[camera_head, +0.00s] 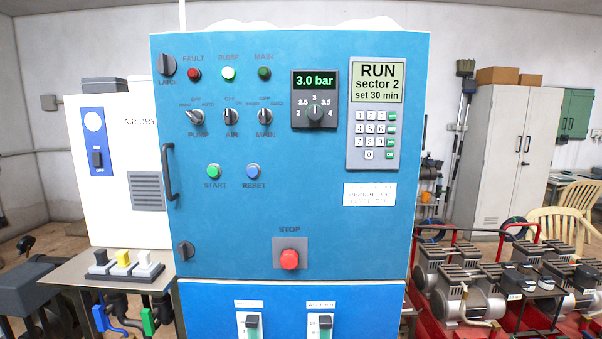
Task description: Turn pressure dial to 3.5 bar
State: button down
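The pressure dial (315,115) is a dark knob on a black plate in the upper middle of the blue cabinet door (230,240). Its scale reads 2, 2.5, 3, 3.5 and 4, and the knob points up at 3. The green display (315,81) above it reads 3.0 bar. The 3.5 mark sits just right of the top of the knob. My gripper is not in view, and nothing touches the dial.
A keypad panel (377,115) showing RUN, sector 2 is right of the dial. Three selector switches, including MAIN (265,116), are to its left. A red STOP button (289,259) is below. A door handle (169,172) sticks out at the left edge.

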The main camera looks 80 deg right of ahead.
aim_at(314, 113)
jog(key=k, duration=0.2)
jog(key=z, duration=1.25)
jog(key=i, duration=0.3)
jog(key=z, duration=3.6)
jog(key=k, duration=0.1)
jog(key=u, duration=0.3)
